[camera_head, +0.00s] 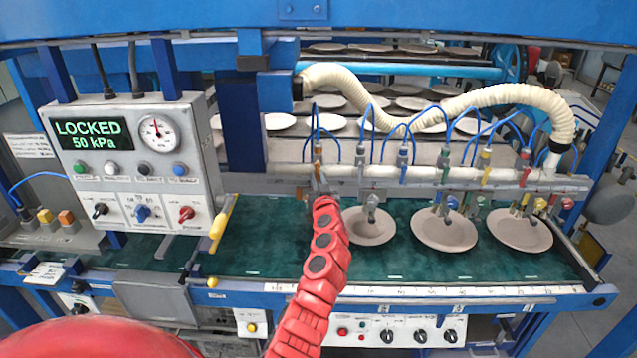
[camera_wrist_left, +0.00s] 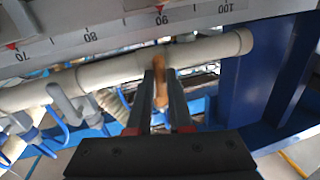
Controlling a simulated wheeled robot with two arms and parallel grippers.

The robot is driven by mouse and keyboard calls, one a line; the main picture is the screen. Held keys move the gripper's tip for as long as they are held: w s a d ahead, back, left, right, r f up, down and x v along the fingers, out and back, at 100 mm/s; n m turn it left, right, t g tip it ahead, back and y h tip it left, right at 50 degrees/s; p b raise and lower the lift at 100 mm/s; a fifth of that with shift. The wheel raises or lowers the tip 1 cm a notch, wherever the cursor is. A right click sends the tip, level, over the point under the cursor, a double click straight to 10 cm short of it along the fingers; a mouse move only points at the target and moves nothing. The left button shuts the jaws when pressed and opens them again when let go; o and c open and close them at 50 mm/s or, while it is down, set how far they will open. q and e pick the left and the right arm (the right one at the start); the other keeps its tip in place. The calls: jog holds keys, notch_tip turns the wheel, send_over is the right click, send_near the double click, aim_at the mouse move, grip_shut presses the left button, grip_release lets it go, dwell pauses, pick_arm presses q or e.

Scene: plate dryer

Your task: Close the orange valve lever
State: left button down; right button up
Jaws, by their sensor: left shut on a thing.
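The orange valve lever (camera_wrist_left: 161,90) shows between the two fingers of my left gripper (camera_wrist_left: 160,78) in the left wrist view. It hangs at a cream pipe (camera_wrist_left: 118,68), near the pipe's capped end. The fingers are shut on the lever. In the head view my left gripper (camera_head: 320,186) reaches up to the left-most valve of the manifold pipe (camera_head: 350,172). The gripper hides most of the lever there. My right gripper is in neither view.
Several other valves with blue hoses line the pipe to the right. Plates (camera_head: 443,229) lie on the green belt (camera_head: 405,262) below. A control box (camera_head: 130,165) at left reads LOCKED, 50 kPa. A blue post (camera_head: 240,128) stands left of the pipe.

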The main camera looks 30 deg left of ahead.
pick_arm(q)
jog(key=m+b, duration=0.2)
jog(key=m, duration=0.1)
jog(key=a+m+t+b, duration=0.1)
jog(key=m+b, duration=0.1)
jog(key=shift+s+a, duration=0.1)
jog(key=shift+s, duration=0.25)
jog(key=m, duration=0.2)
jog(key=m+b, duration=0.1)
jog(key=shift+s+a+r+t, duration=0.15)
jog(key=shift+a+r+t, duration=0.1)
jog(key=shift+t, duration=0.05)
jog(key=m, duration=0.2)
jog(key=r+m+t, duration=0.1)
jog(key=m, duration=0.2)
jog(key=a+m, duration=0.1)
jog(key=m, duration=0.1)
jog(key=shift+s+r+m+t+h+p, duration=0.25)
jog(key=shift+s+m+t+h+p, duration=0.05)
jog(key=shift+h+p, duration=0.1)
jog(key=shift+a+r+m+t+h+p, duration=0.1)
jog(key=shift+r+m+t+h+p, duration=0.15)
jog(key=shift+m, duration=0.7)
jog(key=shift+r+m+t+h+p, duration=0.2)
jog(key=shift+m+h, duration=0.15)
jog(key=shift+m, duration=0.6)
jog(key=c, duration=0.8)
grip_release()
jog(key=shift+c, duration=0.2)
